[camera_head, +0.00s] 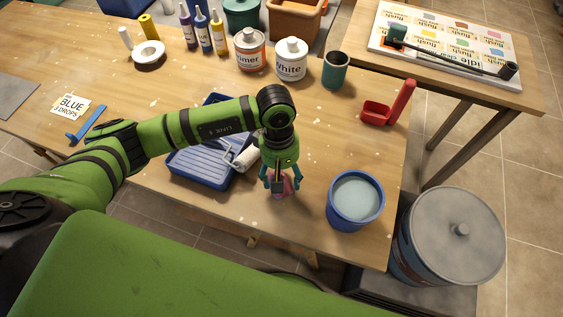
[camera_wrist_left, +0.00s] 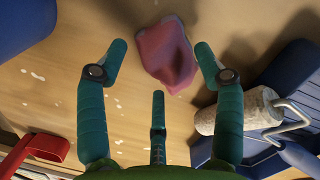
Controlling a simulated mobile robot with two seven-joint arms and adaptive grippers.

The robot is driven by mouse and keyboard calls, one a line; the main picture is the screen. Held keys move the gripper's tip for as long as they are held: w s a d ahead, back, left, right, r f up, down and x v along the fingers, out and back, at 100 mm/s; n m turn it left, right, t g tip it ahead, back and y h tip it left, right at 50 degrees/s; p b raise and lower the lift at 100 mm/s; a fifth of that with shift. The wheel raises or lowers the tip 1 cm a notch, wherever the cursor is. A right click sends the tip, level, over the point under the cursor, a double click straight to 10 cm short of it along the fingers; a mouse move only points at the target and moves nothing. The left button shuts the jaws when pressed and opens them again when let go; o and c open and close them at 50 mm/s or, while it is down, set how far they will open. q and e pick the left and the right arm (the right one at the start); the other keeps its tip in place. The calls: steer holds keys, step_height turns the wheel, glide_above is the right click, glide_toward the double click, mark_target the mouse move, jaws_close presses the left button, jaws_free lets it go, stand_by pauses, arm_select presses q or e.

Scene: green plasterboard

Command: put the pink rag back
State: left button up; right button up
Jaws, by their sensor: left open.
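The pink rag (camera_wrist_left: 167,56) lies crumpled on the wooden table, near the top middle of the left wrist view. In the head view only a bit of it (camera_head: 286,187) shows beneath my left gripper (camera_head: 281,187). My left gripper points down above the rag. In the left wrist view its teal fingers (camera_wrist_left: 160,62) are spread wide, with the rag between and beyond the tips. It holds nothing. I cannot tell how high the fingertips are above the rag. My right gripper is not in view.
A blue bucket of water (camera_head: 355,199) stands right of the gripper. A blue paint tray (camera_head: 203,170) with a white roller (camera_head: 243,159) lies left. A red scoop-like holder (camera_head: 385,106), paint cans (camera_head: 291,59) and bottles stand farther back. A lidded metal drum (camera_head: 450,240) stands beyond the table's right edge.

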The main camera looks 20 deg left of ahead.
arm_select(q)
steer(key=shift+w+r+b, duration=0.1)
steer(key=shift+r+b, duration=0.3)
steer(key=shift+r, duration=0.05)
step_height(320, 180, up, 11)
steer(key=w+a+b, duration=0.1)
steer(key=b, duration=0.3)
